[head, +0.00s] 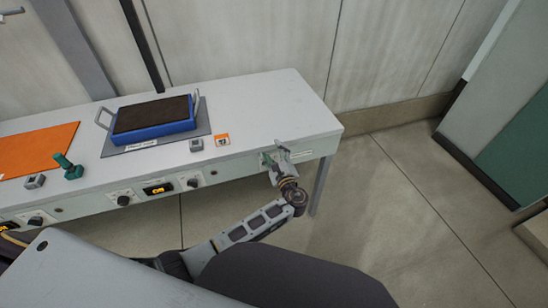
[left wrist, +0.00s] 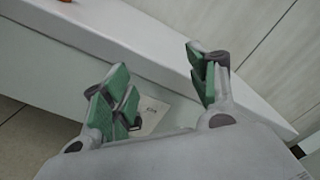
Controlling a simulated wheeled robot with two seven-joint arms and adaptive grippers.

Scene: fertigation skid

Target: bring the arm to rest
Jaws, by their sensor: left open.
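My left gripper (head: 277,156) is at the right end of the white bench's front, close to the front panel and just below the top edge. Its wrist and forearm reach up to it from the bottom of the head view. In the left wrist view the two green-padded fingers (left wrist: 160,88) stand wide apart with nothing between them. The bench edge (left wrist: 150,70) runs behind them, and a small pale label (left wrist: 150,118) shows between them. I cannot tell whether the fingers touch the panel. My right gripper is not in view.
The bench (head: 285,95) holds a blue crate (head: 155,131) with dark filling on a grey mat, an orange mat (head: 38,150), and a green handled fitting (head: 68,166). Knobs and a lit display (head: 158,189) line its front. Bare floor (head: 400,200) lies to the right.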

